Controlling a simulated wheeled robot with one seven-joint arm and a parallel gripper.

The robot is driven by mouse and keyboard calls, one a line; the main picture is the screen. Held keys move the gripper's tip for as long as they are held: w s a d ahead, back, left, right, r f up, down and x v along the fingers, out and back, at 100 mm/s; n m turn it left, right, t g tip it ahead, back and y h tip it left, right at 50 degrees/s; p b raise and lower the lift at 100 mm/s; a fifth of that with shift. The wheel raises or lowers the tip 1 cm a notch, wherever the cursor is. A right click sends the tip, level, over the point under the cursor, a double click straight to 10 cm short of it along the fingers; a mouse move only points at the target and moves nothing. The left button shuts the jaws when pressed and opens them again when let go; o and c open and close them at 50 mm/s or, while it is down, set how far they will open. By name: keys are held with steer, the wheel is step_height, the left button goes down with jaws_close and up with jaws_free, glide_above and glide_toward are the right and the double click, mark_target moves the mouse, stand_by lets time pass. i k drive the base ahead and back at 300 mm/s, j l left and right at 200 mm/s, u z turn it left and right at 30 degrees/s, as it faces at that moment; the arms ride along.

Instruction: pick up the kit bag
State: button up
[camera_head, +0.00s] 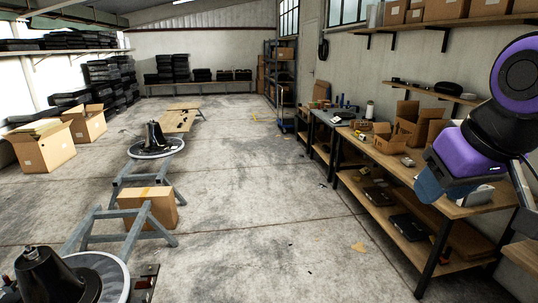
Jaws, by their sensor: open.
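My arm comes in at the upper right, over the near part of the workbench.
The bench holds open cardboard boxes (420,122) and small tools; dark cases (410,227) lie on its lower shelf. The middle floor (240,190) is mostly clear.

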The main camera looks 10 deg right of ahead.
mark_target(408, 161)
steer(key=i+z, duration=0.2)
steer(key=i, duration=0.7)
steer(key=i+j+z, duration=0.15)
steer(key=i, duration=0.7)
steer(key=i+z, duration=0.25)
steer(key=i, duration=0.7)
steer(key=i+j+z, duration=0.1)
steer(key=i+z, duration=0.15)
steer(key=i, duration=0.7)
steer(key=i+j+z, duration=0.1)
steer(key=i+z, duration=0.15)
steer(key=i, duration=0.3)
steer(key=i+j+z, duration=0.25)
steer(key=i, duration=0.25)
steer(key=l, duration=0.05)
